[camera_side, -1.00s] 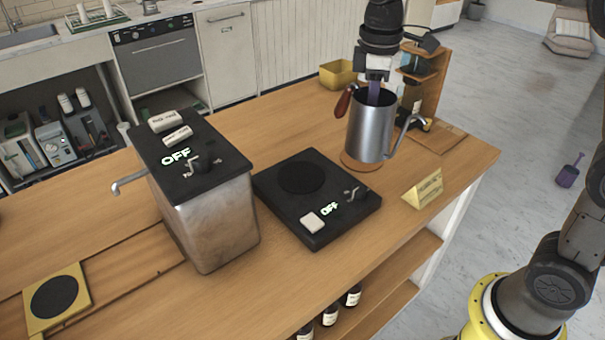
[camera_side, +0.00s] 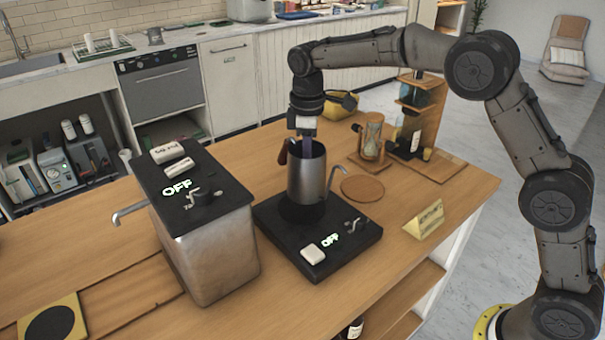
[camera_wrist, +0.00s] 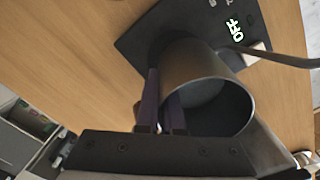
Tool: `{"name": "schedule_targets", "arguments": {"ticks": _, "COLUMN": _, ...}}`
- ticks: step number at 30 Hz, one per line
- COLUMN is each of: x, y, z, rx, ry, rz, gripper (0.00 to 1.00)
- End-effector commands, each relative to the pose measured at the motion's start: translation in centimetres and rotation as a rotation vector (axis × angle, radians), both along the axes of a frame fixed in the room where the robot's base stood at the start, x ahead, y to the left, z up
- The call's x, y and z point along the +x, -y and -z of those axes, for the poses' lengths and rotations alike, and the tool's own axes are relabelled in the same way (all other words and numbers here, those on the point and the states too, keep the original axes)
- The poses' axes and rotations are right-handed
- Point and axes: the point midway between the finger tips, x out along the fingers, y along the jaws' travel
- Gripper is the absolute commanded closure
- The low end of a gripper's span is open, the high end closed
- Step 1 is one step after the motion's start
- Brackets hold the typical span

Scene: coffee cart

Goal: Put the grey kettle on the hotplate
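The grey kettle (camera_side: 307,175) is a steel jug with a thin spout and a brown wooden handle (camera_side: 283,151). It is upright over the round dark plate of the black hotplate (camera_side: 345,250). I cannot tell whether its base touches the plate. My gripper (camera_side: 306,148) points down at the kettle's mouth, with its fingers closed at the rim near the handle. In the wrist view, the purple fingers (camera_wrist: 162,110) are against the kettle's wall (camera_wrist: 195,65). The hotplate display reads OFF, beside a small knob and a white switch.
A metal box (camera_side: 205,245) with a black top and a tap stands left of the hotplate. A round wooden coaster (camera_side: 362,188) lies bare to the right. Behind it are an hourglass (camera_side: 372,135) and a wooden stand (camera_side: 430,110). A yellow sign (camera_side: 424,219) stands front right.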

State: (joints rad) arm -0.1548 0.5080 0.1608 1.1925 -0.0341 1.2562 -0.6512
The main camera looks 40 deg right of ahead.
Motion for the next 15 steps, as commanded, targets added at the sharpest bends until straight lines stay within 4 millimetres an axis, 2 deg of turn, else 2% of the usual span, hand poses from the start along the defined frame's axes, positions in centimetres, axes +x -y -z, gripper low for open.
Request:
{"name": "schedule_targets", "arguments": {"ticks": 8, "x": 1.2, "y": -0.2, "z": 1.3, "rx": 0.001, "ry": 0.004, "rz": 0.0, "gripper": 1.0}}
{"name": "schedule_targets", "arguments": {"ticks": 15, "x": 1.5, "y": -0.2, "z": 4.3, "rx": 0.0, "ry": 0.001, "rz": 0.0, "gripper": 1.0}}
